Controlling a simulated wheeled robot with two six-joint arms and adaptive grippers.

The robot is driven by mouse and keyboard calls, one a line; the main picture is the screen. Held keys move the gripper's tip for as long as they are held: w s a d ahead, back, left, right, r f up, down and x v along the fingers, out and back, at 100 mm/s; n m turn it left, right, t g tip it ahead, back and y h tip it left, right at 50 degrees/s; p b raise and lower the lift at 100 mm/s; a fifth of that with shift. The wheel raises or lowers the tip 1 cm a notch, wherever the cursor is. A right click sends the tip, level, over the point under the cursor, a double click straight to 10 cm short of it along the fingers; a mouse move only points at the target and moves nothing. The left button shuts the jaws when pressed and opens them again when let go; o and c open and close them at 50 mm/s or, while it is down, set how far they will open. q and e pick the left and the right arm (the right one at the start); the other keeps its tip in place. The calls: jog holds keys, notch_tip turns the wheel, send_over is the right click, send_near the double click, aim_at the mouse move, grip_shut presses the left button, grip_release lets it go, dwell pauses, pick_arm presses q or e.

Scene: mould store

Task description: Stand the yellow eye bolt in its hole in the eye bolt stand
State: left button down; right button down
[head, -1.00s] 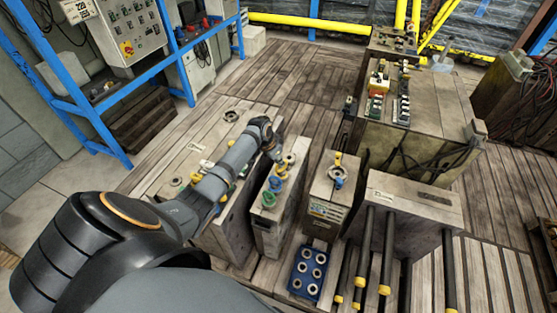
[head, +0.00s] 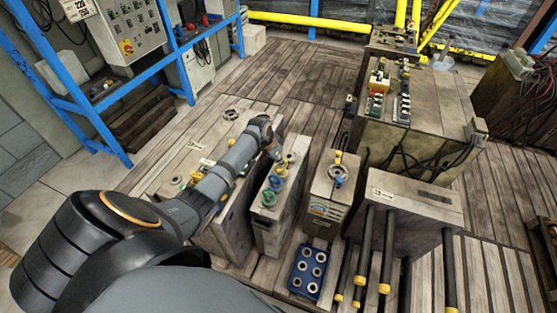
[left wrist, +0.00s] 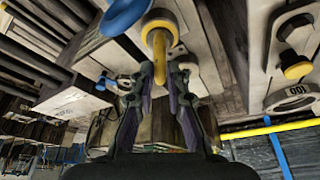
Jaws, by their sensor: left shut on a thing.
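My left gripper (head: 277,156) reaches over the narrow grey block (head: 268,232) in the head view. In the head view the yellow eye bolt (head: 281,169) is small and partly hidden by the hand. Whether its lower end touches the block I cannot tell. A blue eye bolt (head: 275,184) and a green one (head: 268,199) stand on the same block. My right gripper is not in view.
A blue block with several pale-rimmed holes (head: 307,271) lies on the floor in front. A block with a yellow-topped fitting (head: 337,172) stands to the right. A wide block (head: 222,235) stands under my left arm.

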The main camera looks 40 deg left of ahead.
pick_arm(q)
jog(key=shift+f, duration=0.1)
jog(key=c, duration=1.3)
grip_release()
jog(key=shift+o, duration=0.2)
jog(key=shift+s, duration=0.1)
jog(key=v, duration=1.2)
